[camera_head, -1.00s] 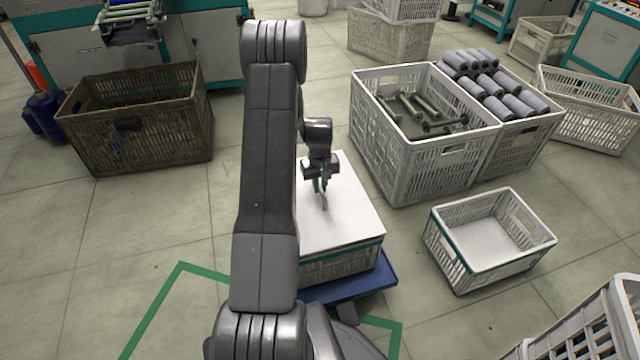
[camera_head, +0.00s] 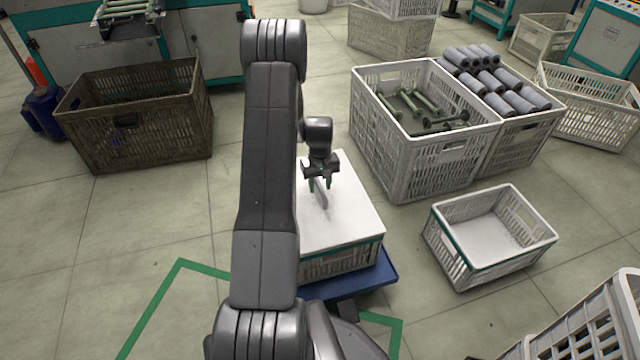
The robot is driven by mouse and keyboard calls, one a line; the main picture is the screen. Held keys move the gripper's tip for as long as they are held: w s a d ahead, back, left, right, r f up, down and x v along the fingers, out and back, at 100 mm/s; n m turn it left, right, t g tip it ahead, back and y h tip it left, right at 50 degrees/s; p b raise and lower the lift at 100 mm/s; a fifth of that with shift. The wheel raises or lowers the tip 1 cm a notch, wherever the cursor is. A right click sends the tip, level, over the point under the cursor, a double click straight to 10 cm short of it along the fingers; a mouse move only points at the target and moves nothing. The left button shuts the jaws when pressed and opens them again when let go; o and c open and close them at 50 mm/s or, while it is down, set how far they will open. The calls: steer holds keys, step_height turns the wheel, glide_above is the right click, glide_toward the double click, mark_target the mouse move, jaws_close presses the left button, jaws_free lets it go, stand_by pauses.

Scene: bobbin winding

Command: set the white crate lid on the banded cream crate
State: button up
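The white crate lid (camera_head: 345,221) lies flat on top of a cream crate (camera_head: 345,263), covering its opening. A teal band runs along the crate's upper edge, just under the lid. A small grey upright handle (camera_head: 321,197) stands on the lid. My arm hides the left side of the lid and crate.
The covered crate stands on a blue platform (camera_head: 350,287). An empty teal-banded crate (camera_head: 452,262) stands to the right. Behind it are a crate with green bobbins (camera_head: 385,165) and one with grey rolls (camera_head: 520,140). A brown crate (camera_head: 150,140) is at left. Floor between is clear.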

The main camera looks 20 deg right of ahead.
step_height(320, 180, up, 14)
steer(key=p, duration=0.4)
steer(key=shift+f, duration=0.1)
stand_by(0.4)
